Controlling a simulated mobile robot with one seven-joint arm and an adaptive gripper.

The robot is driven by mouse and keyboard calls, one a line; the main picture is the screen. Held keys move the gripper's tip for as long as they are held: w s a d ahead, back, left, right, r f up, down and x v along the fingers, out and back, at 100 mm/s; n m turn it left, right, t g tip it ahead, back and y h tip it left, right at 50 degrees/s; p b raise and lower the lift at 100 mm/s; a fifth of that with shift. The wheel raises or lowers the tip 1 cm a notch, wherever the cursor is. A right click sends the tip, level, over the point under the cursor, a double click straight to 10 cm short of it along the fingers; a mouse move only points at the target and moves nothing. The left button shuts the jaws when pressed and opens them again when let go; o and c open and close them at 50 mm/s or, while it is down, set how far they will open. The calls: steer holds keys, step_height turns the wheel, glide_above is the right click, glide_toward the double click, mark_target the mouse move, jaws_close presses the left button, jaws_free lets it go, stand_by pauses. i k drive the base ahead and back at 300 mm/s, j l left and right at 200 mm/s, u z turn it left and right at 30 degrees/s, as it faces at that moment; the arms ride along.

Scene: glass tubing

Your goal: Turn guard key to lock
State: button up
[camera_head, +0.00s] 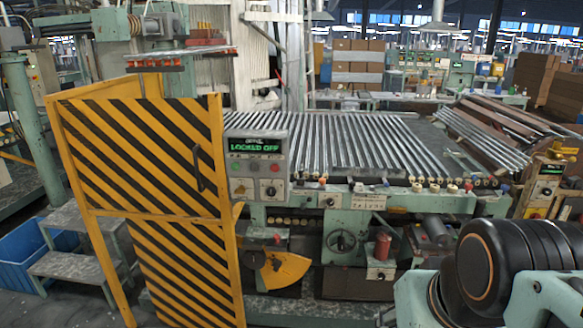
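A yellow and black striped guard door (150,170) stands at the left, and it appears closed against the machine. A dark handle (197,168) is on its right side. Right of it is a grey control panel (256,172) with a green-lit display (255,146) that seems to read "LOCKED OFF". Below the display are small buttons and a dark rotary switch or key (271,191). I cannot tell whether it is the guard key or how it is turned. My arm (510,275) shows at the lower right; my gripper is not in view.
Rows of glass tubes (340,140) lie on the machine bed right of the panel. A handwheel (342,241) and a red cylinder (382,247) are below. Steps (75,265) and a blue bin (45,258) stand at the lower left.

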mark_target(242, 191)
steer(key=u, duration=0.65)
steer(key=i+j+z, duration=0.15)
steer(key=i+j, duration=0.15)
steer(key=j, duration=0.15)
